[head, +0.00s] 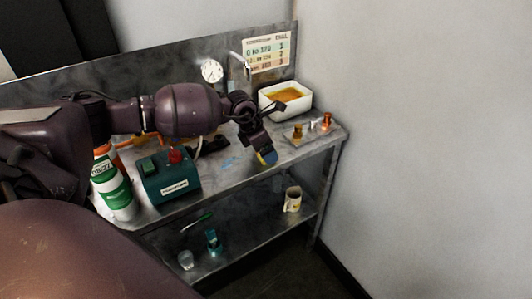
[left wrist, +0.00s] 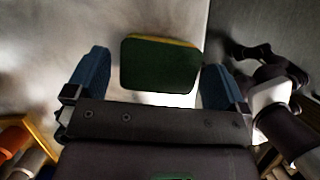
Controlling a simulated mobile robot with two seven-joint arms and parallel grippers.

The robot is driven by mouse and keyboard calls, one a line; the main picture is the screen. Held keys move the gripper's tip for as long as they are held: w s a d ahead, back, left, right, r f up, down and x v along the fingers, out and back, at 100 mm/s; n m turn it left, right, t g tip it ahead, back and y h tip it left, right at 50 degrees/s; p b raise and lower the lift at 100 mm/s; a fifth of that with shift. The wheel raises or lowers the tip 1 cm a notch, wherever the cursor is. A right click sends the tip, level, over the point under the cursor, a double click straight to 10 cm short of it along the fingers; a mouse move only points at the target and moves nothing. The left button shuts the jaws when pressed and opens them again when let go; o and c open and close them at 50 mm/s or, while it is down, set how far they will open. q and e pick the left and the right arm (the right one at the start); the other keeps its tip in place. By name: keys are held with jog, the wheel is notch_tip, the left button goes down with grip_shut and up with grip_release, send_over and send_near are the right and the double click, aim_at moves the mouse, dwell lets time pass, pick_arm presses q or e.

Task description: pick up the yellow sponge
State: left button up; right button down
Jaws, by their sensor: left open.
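The yellow sponge (left wrist: 160,64) shows in the left wrist view with a dark green face toward the camera and a thin yellow edge along its top. My left gripper (left wrist: 157,82) is open, its two blue fingers on either side of the sponge with a gap at each side. In the head view my left gripper (head: 265,154) points down over the right part of the metal bench. My right gripper is not in view.
A white tub (head: 302,100) with orange contents stands behind the gripper. Small brass and copper fittings (head: 326,121) are to the right. A teal box (head: 172,185) and a green-white can (head: 113,190) stand left. A mug (head: 293,199) is on the lower shelf.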

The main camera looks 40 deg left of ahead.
pick_arm(q)
jog(key=shift+x, duration=0.75)
jog(key=shift+c, duration=0.2)
jog(key=c, duration=0.8)
jog(key=shift+o, duration=0.2)
notch_tip(320, 180, up, 20)
jog(key=shift+p, duration=0.45)
